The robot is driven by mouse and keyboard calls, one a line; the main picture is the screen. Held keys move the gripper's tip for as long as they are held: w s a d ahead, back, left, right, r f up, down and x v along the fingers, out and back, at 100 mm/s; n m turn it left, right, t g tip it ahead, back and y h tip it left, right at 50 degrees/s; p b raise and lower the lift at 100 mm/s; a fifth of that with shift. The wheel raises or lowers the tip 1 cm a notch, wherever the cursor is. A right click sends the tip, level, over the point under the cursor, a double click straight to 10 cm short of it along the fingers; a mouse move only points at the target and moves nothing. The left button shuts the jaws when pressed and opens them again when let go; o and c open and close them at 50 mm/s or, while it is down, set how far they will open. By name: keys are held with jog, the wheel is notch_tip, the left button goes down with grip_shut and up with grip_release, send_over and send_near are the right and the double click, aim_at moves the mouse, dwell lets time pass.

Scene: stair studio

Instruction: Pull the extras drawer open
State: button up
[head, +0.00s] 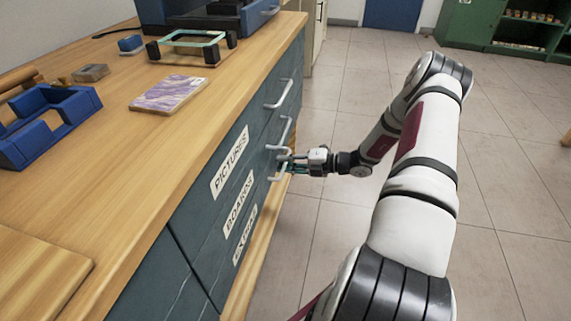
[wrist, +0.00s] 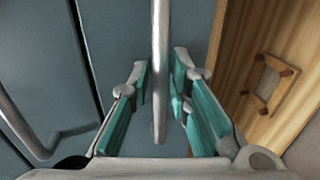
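The extras drawer (head: 243,238) is the lowest dark blue-grey front under the bench top, below the pictures and boards labels. Its label is partly cut by the viewing angle. My gripper (head: 288,167) is at the lowest grey bar handle (head: 276,176), at the cabinet's front. In the wrist view, a handle bar (wrist: 160,40) runs between the two teal-padded fingers of my gripper (wrist: 160,80). The fingers are open, one on each side of the bar, with narrow gaps showing. The drawer front looks flush with its neighbours.
Other bar handles (head: 279,95) sit above on the same front; one also shows at left in the wrist view (wrist: 30,125). A wooden strip (head: 258,258) runs below the drawers. The tiled floor (head: 330,215) in front is clear. A purple-patterned board (head: 168,92) lies on the bench.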

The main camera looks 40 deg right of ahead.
grip_shut()
